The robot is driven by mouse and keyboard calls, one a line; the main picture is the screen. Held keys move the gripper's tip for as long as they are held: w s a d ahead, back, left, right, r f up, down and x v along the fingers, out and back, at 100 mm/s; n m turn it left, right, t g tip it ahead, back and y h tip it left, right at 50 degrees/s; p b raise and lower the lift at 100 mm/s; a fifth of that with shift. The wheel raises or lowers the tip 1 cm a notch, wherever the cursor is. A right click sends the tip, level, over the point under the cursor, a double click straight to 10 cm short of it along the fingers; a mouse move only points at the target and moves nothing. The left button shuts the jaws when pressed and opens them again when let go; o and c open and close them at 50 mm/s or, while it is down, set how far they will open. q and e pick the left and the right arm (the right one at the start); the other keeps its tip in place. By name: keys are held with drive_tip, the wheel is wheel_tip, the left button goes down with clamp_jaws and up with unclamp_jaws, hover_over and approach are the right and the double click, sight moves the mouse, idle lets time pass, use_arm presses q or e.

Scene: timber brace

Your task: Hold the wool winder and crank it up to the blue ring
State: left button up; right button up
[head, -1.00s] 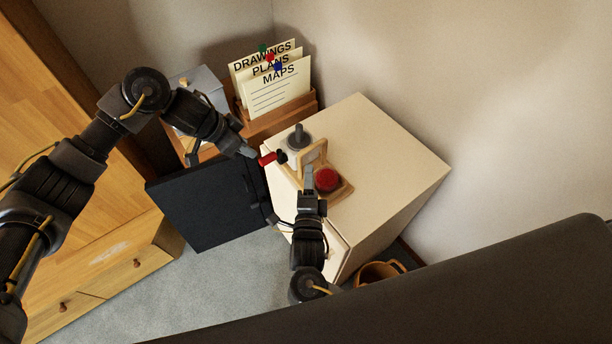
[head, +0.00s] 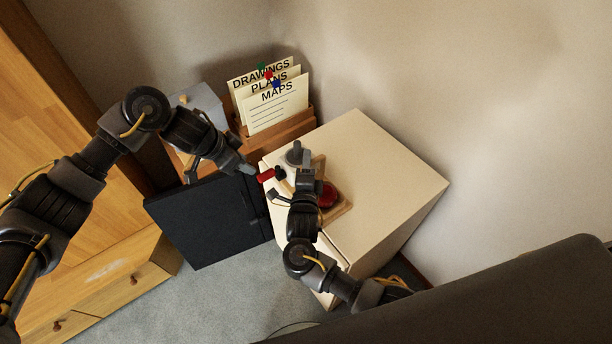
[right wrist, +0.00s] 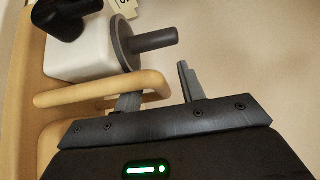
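The wool winder sits on the cream cabinet top. It has a wooden base (head: 341,208), a pale body with a grey spindle (head: 296,154), a red round part (head: 327,194) and a red crank grip (head: 266,175). My left gripper (head: 251,170) has its tips at the outer end of the red grip; whether they close on it is unclear. My right gripper (right wrist: 158,90) is open at the winder's wooden loop (right wrist: 85,92), whose rounded end shows between the fingers. The spindle also shows in the right wrist view (right wrist: 155,41). I see no blue ring; my right arm hides part of the winder.
The cream cabinet top (head: 385,165) is clear to the right of the winder. A wooden file box (head: 285,129) with labelled cards stands behind. A dark panel (head: 205,222) is at the cabinet's left, and a wooden drawer unit (head: 125,285) stands further left.

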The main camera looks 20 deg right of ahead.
drive_tip(key=shift+w+d, duration=0.2)
drive_tip(key=shift+w, duration=0.4)
clamp_jaws()
idle(1.1)
